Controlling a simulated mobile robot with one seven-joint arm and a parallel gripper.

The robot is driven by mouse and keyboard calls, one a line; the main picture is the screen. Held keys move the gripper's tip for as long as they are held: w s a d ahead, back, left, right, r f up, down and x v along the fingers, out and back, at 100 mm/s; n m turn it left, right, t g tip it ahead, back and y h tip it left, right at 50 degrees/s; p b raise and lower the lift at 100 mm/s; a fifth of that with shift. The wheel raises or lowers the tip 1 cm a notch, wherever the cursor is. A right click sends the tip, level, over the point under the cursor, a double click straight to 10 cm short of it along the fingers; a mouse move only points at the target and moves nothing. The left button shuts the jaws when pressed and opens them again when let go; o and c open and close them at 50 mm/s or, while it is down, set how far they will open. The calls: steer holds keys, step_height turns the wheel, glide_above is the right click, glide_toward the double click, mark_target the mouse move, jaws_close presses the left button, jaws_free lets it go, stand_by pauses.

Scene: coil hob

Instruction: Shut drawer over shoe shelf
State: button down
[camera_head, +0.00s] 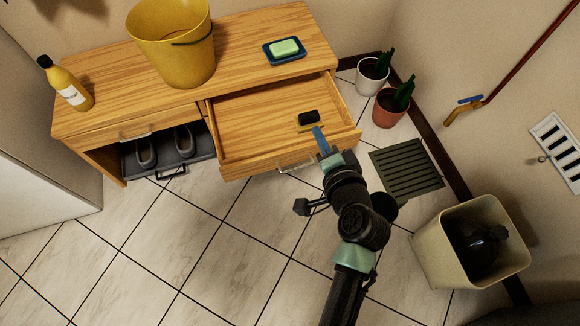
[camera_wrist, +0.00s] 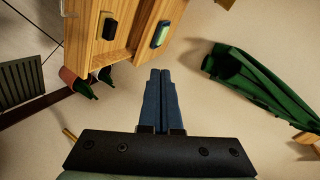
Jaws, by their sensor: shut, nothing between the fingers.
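A wooden bench (camera_head: 250,55) has a drawer (camera_head: 250,130) on its right side, pulled well out. A dark sponge with a yellowish base (camera_head: 308,118) lies in it and also shows in the wrist view (camera_wrist: 110,27). The drawer's front bears a pale bar handle, partly hidden by my arm. On the left, a drawer front (camera_head: 112,135) with a handle sits flush above a dark shoe shelf (camera_head: 190,164) holding a pair of shoes (camera_head: 146,152). My gripper (camera_head: 318,130) is shut and empty, over the front right part of the open drawer; contact cannot be told.
A yellow bucket (camera_head: 180,60), a yellow bottle (camera_head: 70,88) and soap on a blue dish (camera_head: 270,55) stand on the bench. Two potted plants, a floor grate (camera_head: 406,168) and a bin (camera_head: 430,255) are at right. Tiled floor before the bench is clear.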

steer(key=s+a+f+m+g+b, duration=0.1)
steer(key=s+f+m+b, duration=0.15)
steer(key=f, duration=0.55)
steer(key=s+f+m+g+b, duration=0.1)
steer(key=s+f+b, duration=0.15)
steer(key=f, duration=0.55)
steer(key=b, duration=0.4)
glide_toward(290, 153)
step_height(290, 153, down, 4)
steer(key=shift+y, duration=0.4)
steer(key=w, duration=0.4)
steer(key=shift+w+a+r+b, duration=0.1)
steer(key=shift+w+a+b, duration=0.05)
steer(key=shift+a+b, duration=0.2)
steer(key=shift+w+a+r, duration=0.1)
steer(key=shift+w+a, duration=0.05)
steer(key=shift+w, duration=0.3)
